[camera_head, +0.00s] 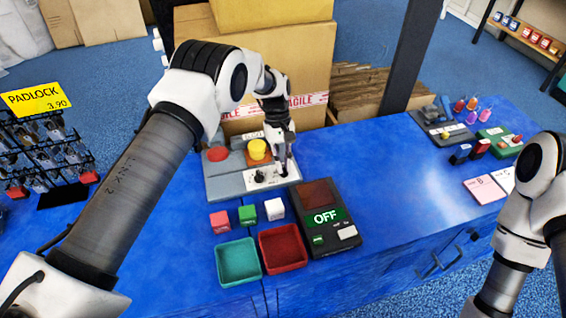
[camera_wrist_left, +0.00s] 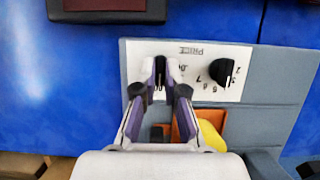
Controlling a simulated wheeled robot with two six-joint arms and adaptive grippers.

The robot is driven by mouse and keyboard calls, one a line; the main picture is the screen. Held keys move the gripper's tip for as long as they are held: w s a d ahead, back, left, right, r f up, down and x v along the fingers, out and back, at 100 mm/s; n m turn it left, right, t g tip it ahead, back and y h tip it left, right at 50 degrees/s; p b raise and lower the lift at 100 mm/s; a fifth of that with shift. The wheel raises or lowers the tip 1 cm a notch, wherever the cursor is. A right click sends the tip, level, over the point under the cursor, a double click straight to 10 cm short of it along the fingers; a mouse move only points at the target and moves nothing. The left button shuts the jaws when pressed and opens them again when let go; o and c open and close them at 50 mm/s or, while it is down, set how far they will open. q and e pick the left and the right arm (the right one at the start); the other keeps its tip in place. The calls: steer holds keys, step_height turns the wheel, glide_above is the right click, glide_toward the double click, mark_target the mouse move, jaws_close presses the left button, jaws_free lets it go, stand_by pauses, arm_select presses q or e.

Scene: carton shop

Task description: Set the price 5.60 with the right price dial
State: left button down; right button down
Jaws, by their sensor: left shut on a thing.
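The white price panel (camera_head: 262,180) lies on the front of a grey console (camera_head: 225,178). In the left wrist view the panel (camera_wrist_left: 205,55) appears upside down, with two black dials. My left gripper (camera_head: 284,168) is over the panel's right end in the head view. In the left wrist view my left gripper (camera_wrist_left: 166,72) is shut on the right price dial (camera_wrist_left: 160,78), largely hidden between its fingers. The left price dial (camera_wrist_left: 226,72) stands free with digits around it. The held dial's setting is hidden. My right gripper is outside the head view.
The console also carries a red button (camera_head: 217,154) and a yellow button (camera_head: 257,149). Small cubes, a teal tray (camera_head: 238,262), a red tray (camera_head: 283,248) and a device reading OFF (camera_head: 325,216) are in front. A taped carton (camera_head: 300,70) stands behind.

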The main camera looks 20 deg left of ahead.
arm_select(q)
steer(key=shift+f, duration=0.1)
steer(key=c, duration=1.2)
jaws_free()
steer(key=shift+c, duration=0.2)
steer(key=v, duration=1.2)
steer(key=shift+f, duration=0.1)
